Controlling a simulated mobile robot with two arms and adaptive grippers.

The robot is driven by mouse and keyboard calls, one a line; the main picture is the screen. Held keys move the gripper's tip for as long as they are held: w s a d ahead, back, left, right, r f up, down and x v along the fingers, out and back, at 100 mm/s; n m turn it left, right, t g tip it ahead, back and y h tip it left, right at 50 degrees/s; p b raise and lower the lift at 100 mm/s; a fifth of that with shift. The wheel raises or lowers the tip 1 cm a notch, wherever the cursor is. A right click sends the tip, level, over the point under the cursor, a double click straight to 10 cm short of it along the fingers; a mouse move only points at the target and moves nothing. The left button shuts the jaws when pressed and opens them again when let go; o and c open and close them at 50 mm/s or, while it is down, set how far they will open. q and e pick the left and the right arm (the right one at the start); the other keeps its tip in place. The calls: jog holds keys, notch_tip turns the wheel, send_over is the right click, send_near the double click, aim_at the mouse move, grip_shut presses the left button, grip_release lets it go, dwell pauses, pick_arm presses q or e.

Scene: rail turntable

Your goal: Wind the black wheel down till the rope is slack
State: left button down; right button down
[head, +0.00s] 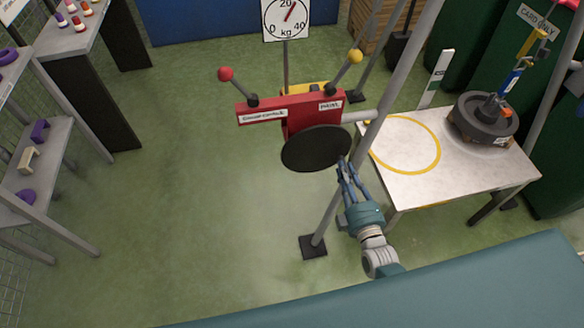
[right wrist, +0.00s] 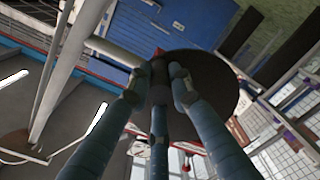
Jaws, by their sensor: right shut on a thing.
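The black wheel (head: 315,148) is a dark disc on the front of a red winch box (head: 310,112) with a red-knobbed and a yellow-knobbed lever. My right gripper (head: 347,170) is at the wheel's right edge, shut on it. In the right wrist view the fingers (right wrist: 158,88) close together at the dark wheel (right wrist: 215,75); the exact grip point is hidden. A dark round weight (head: 482,118) is on the white table, under a blue and yellow hook (head: 525,60). I cannot make out the rope or its tension. My left gripper is not in view.
A dial marked in kg (head: 286,18) stands behind the winch; its red needle points up and right. A grey post (head: 375,130) rises close beside my right gripper. The white table (head: 470,165) has a yellow ring.

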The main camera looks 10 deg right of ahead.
jog(key=shift+w+d+r, duration=0.2)
jog(key=shift+d+r, duration=0.15)
jog(key=shift+r, duration=0.25)
jog(key=shift+d+r+n+p, duration=0.25)
jog(key=shift+r+n+p, duration=0.45)
jog(key=shift+n+p, duration=0.25)
jog(key=c, duration=1.4)
grip_release()
jog(key=shift+f, duration=0.1)
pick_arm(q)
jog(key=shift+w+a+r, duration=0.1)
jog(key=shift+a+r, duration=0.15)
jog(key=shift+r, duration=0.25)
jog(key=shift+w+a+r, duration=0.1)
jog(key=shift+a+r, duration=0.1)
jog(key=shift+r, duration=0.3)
pick_arm(e)
jog(key=shift+o, duration=0.2)
jog(key=shift+s+f, duration=0.1)
jog(key=shift+f, duration=0.05)
jog(key=shift+s+a+f, duration=0.1)
jog(key=shift+s, duration=0.05)
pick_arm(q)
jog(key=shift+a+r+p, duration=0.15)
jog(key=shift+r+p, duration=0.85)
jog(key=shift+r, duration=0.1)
pick_arm(e)
jog(key=s, duration=0.8)
jog(key=shift+f, duration=0.1)
